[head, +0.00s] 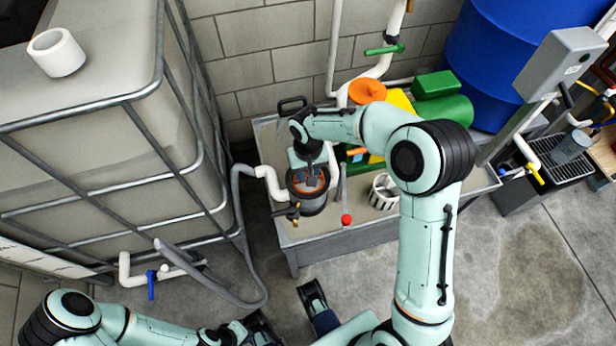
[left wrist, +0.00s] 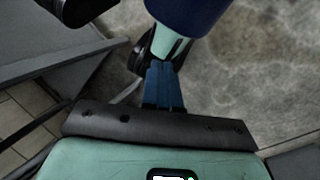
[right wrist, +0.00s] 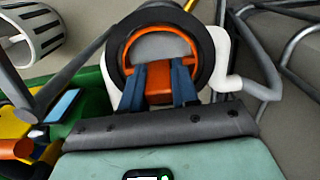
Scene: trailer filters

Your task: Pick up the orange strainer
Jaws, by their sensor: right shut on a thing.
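The orange strainer (head: 320,188) sits inside a dark round housing (head: 313,205) on the grey bench. In the right wrist view the strainer (right wrist: 158,92) shows as an orange ring with a crossbar, inside the black rim (right wrist: 203,62). My right gripper (right wrist: 158,85) has its two blue fingers shut on the crossbar. In the head view my right gripper (head: 311,176) reaches down into the housing from above and partly hides the strainer. My left gripper (head: 265,328) is low at the front, away from the bench. Its blue fingers (left wrist: 162,85) are together and empty above the floor.
A white slotted basket (head: 383,191) stands on the grey bench (head: 340,235), right of the housing. A red-knobbed lever (head: 346,219) and a green pump (head: 440,100) are near. A caged tank (head: 110,140) stands left, with a grey hose (head: 238,215) between.

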